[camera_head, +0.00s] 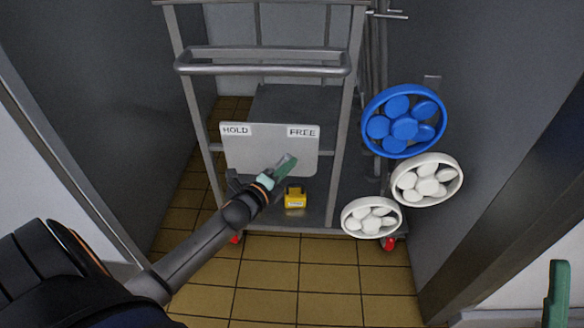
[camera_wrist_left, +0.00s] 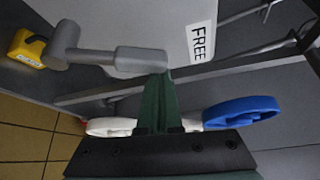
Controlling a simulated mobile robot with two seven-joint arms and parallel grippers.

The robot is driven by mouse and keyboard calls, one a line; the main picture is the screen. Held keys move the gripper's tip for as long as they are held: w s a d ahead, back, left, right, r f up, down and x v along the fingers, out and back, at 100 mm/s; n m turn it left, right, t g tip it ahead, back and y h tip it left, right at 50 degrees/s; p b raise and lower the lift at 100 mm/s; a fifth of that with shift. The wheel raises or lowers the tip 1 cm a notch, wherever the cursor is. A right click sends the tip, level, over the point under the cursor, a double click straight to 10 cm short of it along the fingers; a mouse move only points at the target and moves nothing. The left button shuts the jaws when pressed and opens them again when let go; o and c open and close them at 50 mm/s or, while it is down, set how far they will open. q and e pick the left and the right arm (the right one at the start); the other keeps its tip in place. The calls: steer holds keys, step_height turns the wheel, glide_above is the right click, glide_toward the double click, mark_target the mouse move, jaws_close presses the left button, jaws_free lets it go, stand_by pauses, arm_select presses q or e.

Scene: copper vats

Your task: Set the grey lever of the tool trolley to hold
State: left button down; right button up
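The tool trolley (camera_head: 262,70) stands in a gap between dark walls. Its pale plate (camera_head: 248,152) is marked HOLD (camera_head: 236,130) at left and FREE (camera_head: 303,132) at right. The grey lever (camera_wrist_left: 95,56) shows in the left wrist view, its handle end towards the FREE side. In the head view my left gripper covers much of it. My left gripper (camera_head: 289,163) is in front of the plate's lower right; its green fingers (camera_wrist_left: 160,78) are together, tips at the handle's end. Contact is unclear. One green finger of my right gripper (camera_head: 557,290) shows at the right edge.
A yellow padlock-like block (camera_head: 295,198) is below the plate. A blue handwheel (camera_head: 404,121) and two white ones (camera_head: 427,180) (camera_head: 371,217) are right of the trolley, close to the dark right wall (camera_head: 480,130). The tiled floor (camera_head: 300,285) in front is clear.

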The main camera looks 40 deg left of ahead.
arm_select(q)
steer(key=shift+s+a+r+n+t, duration=0.2)
steer(key=shift+a+n, duration=0.1)
steer(key=shift+a, duration=0.1)
steer(key=shift+s+a+r+n+t, duration=0.1)
steer(key=shift+s+a+n, duration=0.05)
steer(key=shift+a+n, duration=0.2)
steer(key=s+a+n+t+y+b, duration=0.3)
steer(key=a+n, duration=0.5)
steer(key=n, duration=0.3)
steer(key=shift+s+a+f+t+b, duration=0.15)
steer(key=shift+s+f+t+b, duration=0.15)
steer(key=shift+s+t+b, duration=0.65)
arm_select(e)
steer(key=shift+w+a+f, duration=0.1)
steer(key=shift+a+f, duration=0.05)
steer(key=shift+f, duration=1.25)
steer(key=shift+a+f, duration=0.15)
steer(key=shift+f, duration=1.25)
arm_select(q)
steer(key=shift+s+n+y, duration=0.15)
steer(key=shift+n+y, duration=0.2)
steer(key=shift+y, duration=0.05)
